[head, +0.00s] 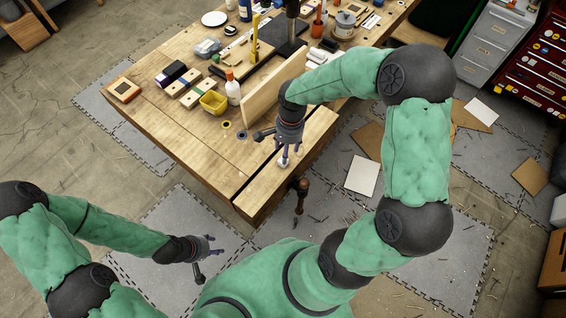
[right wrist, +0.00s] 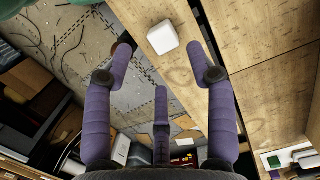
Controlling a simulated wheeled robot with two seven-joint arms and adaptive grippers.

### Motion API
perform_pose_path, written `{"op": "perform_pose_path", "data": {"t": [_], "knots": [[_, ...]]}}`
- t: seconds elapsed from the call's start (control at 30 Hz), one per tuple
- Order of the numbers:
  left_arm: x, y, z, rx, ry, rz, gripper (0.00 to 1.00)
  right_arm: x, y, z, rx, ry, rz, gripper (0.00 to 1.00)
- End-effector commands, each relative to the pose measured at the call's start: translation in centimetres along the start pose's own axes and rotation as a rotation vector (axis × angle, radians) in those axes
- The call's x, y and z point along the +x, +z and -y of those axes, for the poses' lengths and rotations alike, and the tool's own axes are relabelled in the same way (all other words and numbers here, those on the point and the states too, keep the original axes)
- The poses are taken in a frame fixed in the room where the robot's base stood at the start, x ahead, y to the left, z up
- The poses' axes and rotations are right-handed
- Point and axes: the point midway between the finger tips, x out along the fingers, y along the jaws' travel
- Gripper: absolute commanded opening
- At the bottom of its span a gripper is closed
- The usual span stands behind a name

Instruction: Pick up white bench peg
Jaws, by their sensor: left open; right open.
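The white bench peg (right wrist: 162,37) is a small white rounded block on the wooden bench top, near its front edge. In the head view the white peg (head: 283,163) shows partly, just below my right gripper (head: 286,151). My right gripper (right wrist: 163,56) is open in the right wrist view. The peg lies between and slightly beyond its fingertips, with visible gaps on both sides; I cannot tell the exact height above it. My left gripper (head: 207,250) is open and empty, over the floor to the left of the bench.
An upright wooden board (head: 262,94) stands on the workbench (head: 150,125) behind my right gripper. A hammer-like tool (head: 300,190) hangs at the bench's front edge.

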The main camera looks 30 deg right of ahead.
Motion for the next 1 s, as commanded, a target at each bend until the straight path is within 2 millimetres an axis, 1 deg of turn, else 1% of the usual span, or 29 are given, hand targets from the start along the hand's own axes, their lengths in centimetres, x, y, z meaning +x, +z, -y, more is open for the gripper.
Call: {"op": "perform_pose_path", "data": {"t": [0.27, 0.5, 0.6, 0.83, 0.87, 0.9, 0.97, 1.0], "knots": [[0.2, 0.0, 0.1, 0.000, 0.000, 0.000, 0.48, 1.5, 0.0, 0.2, -0.001, 0.000, 0.000, 0.57], [0.7, -0.1, 0.3, 0.000, 0.000, -0.001, 0.48, 4.8, 0.1, 0.6, 0.000, 0.001, 0.001, 0.57], [0.8, -0.1, 0.3, 0.000, 0.000, -0.001, 0.48, 5.7, 0.1, 0.6, 0.001, 0.000, 0.001, 0.57], [0.8, -0.1, 0.3, 0.000, 0.000, 0.000, 0.48, 5.8, 0.1, 0.6, 0.001, -0.002, 0.000, 0.57], [0.8, -0.1, 0.3, 0.000, 0.000, 0.000, 0.48, 5.8, 0.1, 0.6, 0.001, -0.002, 0.000, 0.48], [0.8, -0.1, 0.3, 0.000, 0.000, -0.001, 0.48, 5.8, 0.1, 0.6, 0.001, -0.002, 0.000, 0.37], [0.8, -0.1, 0.3, 0.000, 0.000, 0.000, 0.48, 5.8, 0.1, 0.6, 0.000, -0.002, 0.000, 0.20], [0.8, -0.1, 0.3, 0.000, 0.000, 0.000, 0.48, 5.8, 0.1, 0.6, 0.000, -0.002, 0.000, 0.16]]}}
